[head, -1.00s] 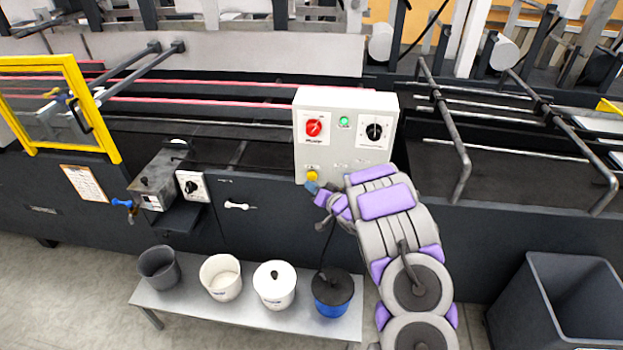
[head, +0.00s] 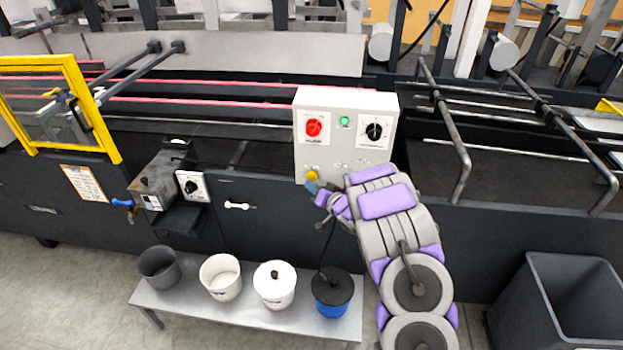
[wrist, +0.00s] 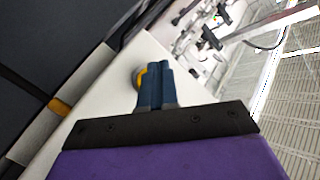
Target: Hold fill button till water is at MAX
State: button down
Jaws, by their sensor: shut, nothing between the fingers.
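A light grey control box (head: 345,110) stands on the machine's front edge, with a red rotary switch (head: 314,127), a green lit button (head: 344,121) and a black dial (head: 374,131). A yellow button (head: 312,176) sits at its lower left. My gripper (head: 311,187) is at this yellow button, its tip just below or against it. In the wrist view my shut, empty blue fingers (wrist: 154,75) cover most of the yellow button (wrist: 139,76). I cannot tell how far it is pressed. No water level or MAX mark is readable in these views.
A low bench (head: 190,309) below holds a dark grey pot (head: 159,267), two white pots and a blue pot with a black lid (head: 332,290). A grey bin (head: 560,310) stands at the lower right. A yellow-framed guard (head: 75,72) stands open at the left.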

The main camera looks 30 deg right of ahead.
jog(key=shift+w+d+r+p, duration=0.15)
jog(key=shift+w+p, duration=0.1)
jog(key=shift+p, duration=0.25)
jog(key=shift+w+d+p, duration=0.3)
jog(key=shift+w+p, duration=0.15)
jog(key=shift+w, duration=0.05)
dwell(2.1)
jog(key=shift+s, duration=0.15)
dwell(1.1)
jog(key=shift+s+a+p, duration=0.3)
jog(key=shift+s+a, duration=0.2)
jog(key=shift+s, duration=0.15)
jog(key=shift+s+a, duration=0.1)
jog(key=shift+s, duration=0.05)
jog(key=shift+s+a+p, duration=0.2)
jog(key=shift+s+a, duration=0.45)
jog(key=shift+s, duration=0.35)
jog(key=shift+s+a+p, duration=0.15)
jog(key=shift+s+a, duration=0.5)
jog(key=shift+s, duration=0.3)
